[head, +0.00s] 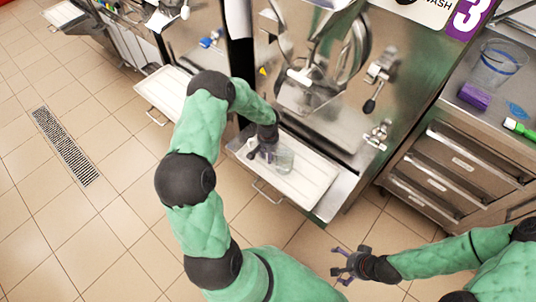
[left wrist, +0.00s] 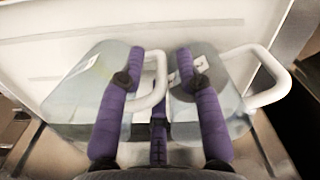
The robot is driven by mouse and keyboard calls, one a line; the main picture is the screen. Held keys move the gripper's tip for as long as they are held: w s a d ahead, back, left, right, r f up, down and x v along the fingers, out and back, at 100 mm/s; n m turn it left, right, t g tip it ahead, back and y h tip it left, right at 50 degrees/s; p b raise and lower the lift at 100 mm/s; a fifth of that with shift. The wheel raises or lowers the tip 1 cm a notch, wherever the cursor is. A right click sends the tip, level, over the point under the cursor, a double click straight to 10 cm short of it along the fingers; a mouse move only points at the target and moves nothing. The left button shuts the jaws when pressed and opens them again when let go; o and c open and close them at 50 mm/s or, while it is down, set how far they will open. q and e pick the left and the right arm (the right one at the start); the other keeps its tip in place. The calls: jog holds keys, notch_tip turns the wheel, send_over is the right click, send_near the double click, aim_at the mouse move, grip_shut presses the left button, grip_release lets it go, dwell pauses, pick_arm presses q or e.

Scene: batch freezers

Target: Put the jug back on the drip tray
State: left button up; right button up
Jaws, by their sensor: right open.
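The clear jug (head: 285,160) is upright over the white drip tray (head: 308,184) below the freezer front. I cannot tell whether its base touches the tray. My left gripper (head: 268,153) is at the jug's left side. In the left wrist view, the purple fingers (left wrist: 160,60) are apart at their tips, with a white handle bar (left wrist: 160,78) between them and see-through jug walls (left wrist: 85,92) around them. Whether they press on the handle is unclear. My right gripper (head: 345,264) is open and empty, low over the floor at right.
A second white tray (head: 165,90) juts out from the neighbouring freezer at left. The tiled floor is free apart from a drain grate (head: 64,147).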

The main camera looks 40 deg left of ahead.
pick_arm(q)
jog(key=shift+r, duration=0.15)
jog(key=shift+r, duration=0.35)
notch_tip(320, 180, up, 11)
jog(key=p, duration=0.4)
jog(key=s+d+f+m+h, duration=0.1)
jog(key=s+d+f+h, duration=0.2)
jog(key=d, duration=0.5)
jog(key=s+d+f, duration=0.2)
jog(key=d+f, duration=0.3)
jog(key=d, duration=0.3)
jog(key=s+d+f+h, duration=0.1)
jog(key=s+d+f, duration=0.2)
jog(key=s+d, duration=0.7)
jog(key=s, duration=0.3)
jog(key=shift+s+f+m, duration=0.3)
jog(key=shift+f, duration=0.1)
jog(key=shift+d, duration=0.1)
